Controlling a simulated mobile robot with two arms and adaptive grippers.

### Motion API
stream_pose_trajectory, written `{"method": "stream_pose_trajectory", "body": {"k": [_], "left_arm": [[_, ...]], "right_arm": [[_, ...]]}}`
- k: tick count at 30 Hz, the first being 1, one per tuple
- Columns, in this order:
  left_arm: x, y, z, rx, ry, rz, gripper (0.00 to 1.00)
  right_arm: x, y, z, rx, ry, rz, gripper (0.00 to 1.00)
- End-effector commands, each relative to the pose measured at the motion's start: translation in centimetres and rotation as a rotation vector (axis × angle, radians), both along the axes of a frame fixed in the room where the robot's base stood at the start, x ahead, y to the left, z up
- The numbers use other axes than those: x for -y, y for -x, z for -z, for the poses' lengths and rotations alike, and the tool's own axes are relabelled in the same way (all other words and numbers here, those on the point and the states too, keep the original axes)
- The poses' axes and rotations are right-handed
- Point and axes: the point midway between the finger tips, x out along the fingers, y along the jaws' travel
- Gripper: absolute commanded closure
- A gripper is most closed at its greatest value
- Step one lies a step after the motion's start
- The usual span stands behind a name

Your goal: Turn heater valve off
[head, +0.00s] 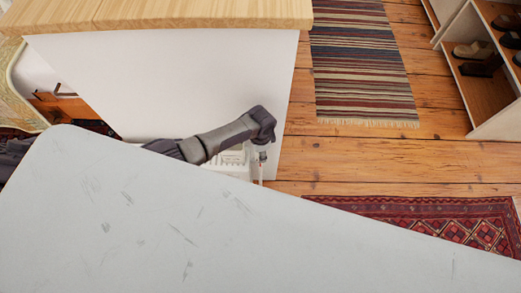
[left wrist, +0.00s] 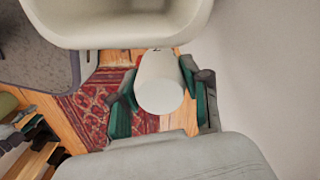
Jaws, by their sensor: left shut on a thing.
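The heater valve is a white, rounded knob (left wrist: 160,82) in the middle of the left wrist view. My left gripper (left wrist: 160,95) has its green-padded fingers on either side of the knob and is shut on it. In the head view my left arm comes in from the left over the white heater (head: 234,158), and the left gripper (head: 262,152) is small at its end. The heater is mostly hidden by my arm and the white surface in front. My right gripper is not in view.
A scuffed white surface (head: 130,225) fills the near part of the head view. Behind the heater stands a white panel with a wooden top (head: 170,14). A red rug (head: 450,218) lies right, and a shoe shelf (head: 480,90) stands far right. A white seat (left wrist: 120,25) shows in the left wrist view.

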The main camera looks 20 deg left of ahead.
Motion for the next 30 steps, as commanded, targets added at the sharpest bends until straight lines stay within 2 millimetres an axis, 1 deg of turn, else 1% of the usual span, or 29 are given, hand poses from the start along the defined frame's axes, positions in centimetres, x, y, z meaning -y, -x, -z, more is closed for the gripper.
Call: {"method": "stream_pose_trajectory", "body": {"k": [6,15,21,30], "left_arm": [[-0.02,0.12,0.08,-0.003,-0.001,0.188,0.88],[-0.04,0.09,0.08,-0.002,0.0,0.372,0.88],[-0.05,0.08,0.07,-0.001,0.0,0.436,0.88],[-0.05,0.08,0.07,-0.001,0.0,0.463,0.88]], "right_arm": [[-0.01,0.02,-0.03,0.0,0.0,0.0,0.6],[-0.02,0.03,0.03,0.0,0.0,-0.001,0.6],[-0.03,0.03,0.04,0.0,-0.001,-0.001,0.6],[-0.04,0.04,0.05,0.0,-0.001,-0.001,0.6]]}}
